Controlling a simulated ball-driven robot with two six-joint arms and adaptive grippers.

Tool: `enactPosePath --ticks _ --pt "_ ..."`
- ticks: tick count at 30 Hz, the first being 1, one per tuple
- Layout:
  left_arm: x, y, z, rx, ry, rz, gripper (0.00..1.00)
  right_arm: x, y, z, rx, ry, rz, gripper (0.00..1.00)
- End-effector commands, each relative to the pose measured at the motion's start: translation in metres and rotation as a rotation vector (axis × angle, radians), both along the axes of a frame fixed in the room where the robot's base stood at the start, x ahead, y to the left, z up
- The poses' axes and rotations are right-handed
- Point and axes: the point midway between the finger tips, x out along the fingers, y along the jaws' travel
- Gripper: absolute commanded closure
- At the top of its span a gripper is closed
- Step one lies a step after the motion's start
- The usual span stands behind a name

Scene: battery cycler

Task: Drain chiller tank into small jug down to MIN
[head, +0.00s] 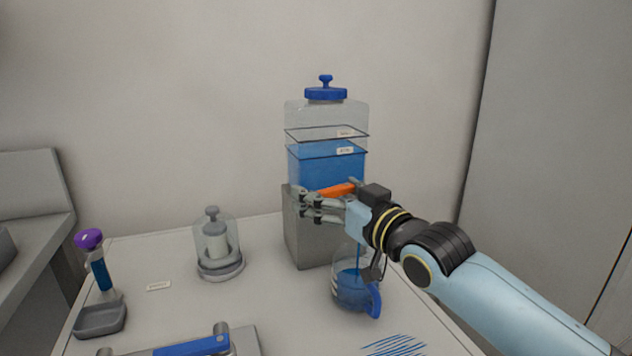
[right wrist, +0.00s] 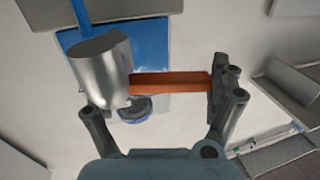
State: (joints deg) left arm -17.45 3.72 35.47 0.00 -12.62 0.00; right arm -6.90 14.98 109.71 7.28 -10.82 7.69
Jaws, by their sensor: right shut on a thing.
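The clear chiller tank (head: 326,120) with a blue lid stands on a grey block. Its blue liquid surface is about level with the lower of two dark marker lines; the small labels are too blurred to read. My right gripper (head: 328,203) is shut on the orange tap lever (head: 337,189) low on the tank's front. The lever (right wrist: 172,84) and metal tap body (right wrist: 100,68) show in the right wrist view. A thin blue stream (head: 359,256) runs down into the small clear jug (head: 352,289), which has a blue handle and holds some blue liquid. My left gripper is out of view.
A glass-covered grey device (head: 218,248) stands left of the block (head: 309,238). A purple-capped vial (head: 97,262) and a grey tray (head: 99,317) are at the far left. A blue-and-grey tool (head: 192,346) lies at the front. Blue stripes (head: 395,346) mark the table right of it.

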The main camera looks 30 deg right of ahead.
Motion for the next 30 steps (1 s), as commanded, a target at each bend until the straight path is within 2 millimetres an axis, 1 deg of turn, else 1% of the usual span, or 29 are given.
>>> enactPosePath --ticks 3,6,14,15,16,22,25,28,30 --pt "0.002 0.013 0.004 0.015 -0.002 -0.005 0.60 -0.005 -0.008 -0.001 -0.003 0.007 0.014 0.66" --pt "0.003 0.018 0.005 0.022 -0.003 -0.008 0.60 -0.007 -0.010 -0.001 -0.001 0.007 0.019 0.66" --pt "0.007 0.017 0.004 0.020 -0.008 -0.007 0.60 -0.007 -0.010 -0.001 0.000 0.006 0.019 0.66" --pt "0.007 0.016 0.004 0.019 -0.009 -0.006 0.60 -0.007 -0.010 -0.001 0.000 0.006 0.019 0.03" --pt "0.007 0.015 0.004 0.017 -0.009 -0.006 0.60 -0.007 -0.010 -0.001 0.000 0.006 0.019 0.00" --pt "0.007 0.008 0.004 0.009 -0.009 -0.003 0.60 -0.006 -0.010 -0.001 0.000 0.004 0.019 0.00" --pt "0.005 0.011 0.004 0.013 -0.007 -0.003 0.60 -0.007 -0.010 -0.001 -0.001 0.004 0.019 0.00" --pt "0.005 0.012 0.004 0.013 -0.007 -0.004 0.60 -0.012 -0.011 -0.001 -0.002 0.005 0.019 0.00" --pt "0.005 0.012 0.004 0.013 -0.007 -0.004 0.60 -0.020 -0.011 -0.001 -0.003 0.006 0.019 0.00"
